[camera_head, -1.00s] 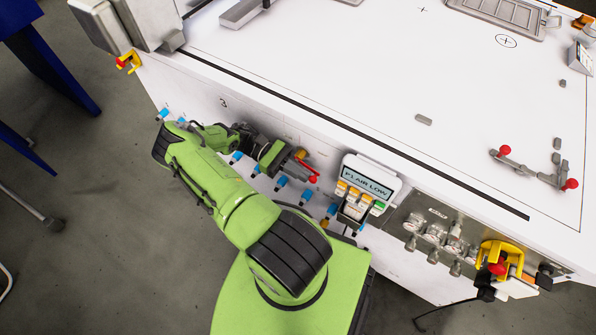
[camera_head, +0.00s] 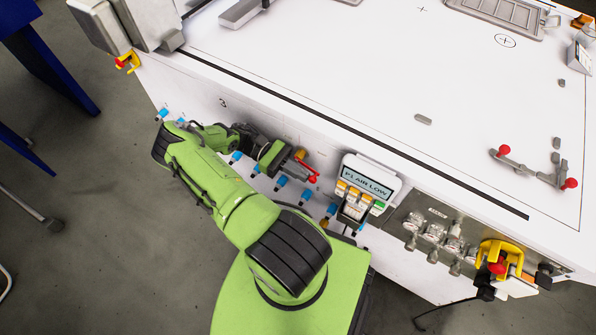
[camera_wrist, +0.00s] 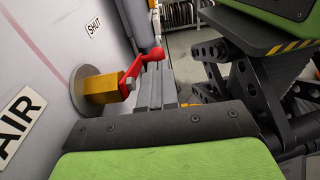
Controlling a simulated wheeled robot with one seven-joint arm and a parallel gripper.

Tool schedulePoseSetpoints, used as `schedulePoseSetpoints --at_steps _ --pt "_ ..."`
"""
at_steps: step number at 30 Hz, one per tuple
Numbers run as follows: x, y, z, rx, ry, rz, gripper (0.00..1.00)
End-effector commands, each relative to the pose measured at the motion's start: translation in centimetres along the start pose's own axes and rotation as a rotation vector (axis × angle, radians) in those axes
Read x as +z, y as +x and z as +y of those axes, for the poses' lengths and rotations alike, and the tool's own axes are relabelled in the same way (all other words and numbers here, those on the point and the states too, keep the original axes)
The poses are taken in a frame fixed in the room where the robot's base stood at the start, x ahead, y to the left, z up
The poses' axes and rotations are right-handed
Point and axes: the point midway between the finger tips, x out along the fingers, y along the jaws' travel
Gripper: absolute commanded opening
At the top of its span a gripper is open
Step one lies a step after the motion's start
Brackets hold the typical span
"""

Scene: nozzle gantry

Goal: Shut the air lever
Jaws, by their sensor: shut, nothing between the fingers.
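The air lever is a red handle (camera_wrist: 140,67) on a brass valve body (camera_wrist: 100,87), which sits on a round grey flange on the white side panel. In the wrist view the handle runs away from the camera to a red end knob, beside the fingers. An AIR label (camera_wrist: 20,118) and a SHUT label (camera_wrist: 94,25) are on the panel. In the head view the red handle (camera_head: 308,169) shows beside my gripper (camera_head: 292,165). My gripper's fingers (camera_wrist: 155,88) are shut and empty, close to the handle; I cannot tell whether they touch it.
A display (camera_head: 367,183) reading "P1 AIR LOW" is on the table's side, right of the lever. Several blue fittings (camera_head: 281,182) line the panel below. Metal gauges (camera_head: 432,234) and a yellow bracket (camera_head: 497,255) are farther right. My arm fills the space in front.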

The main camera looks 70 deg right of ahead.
Motion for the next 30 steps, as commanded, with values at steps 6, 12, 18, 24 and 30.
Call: schedulePoseSetpoints --at_steps 6,12,18,24,30 --pt "-0.1 0.6 -0.1 -0.011 -0.005 -0.011 0.0" --pt "-0.1 0.6 -0.1 -0.011 -0.005 -0.011 0.0" --pt "-0.2 -0.7 0.0 -0.007 -0.005 -0.008 0.0" --pt "-0.3 -5.6 0.1 0.0 -0.002 -0.003 0.0" --pt "-0.4 -10.0 0.1 0.001 0.0 -0.003 0.0"
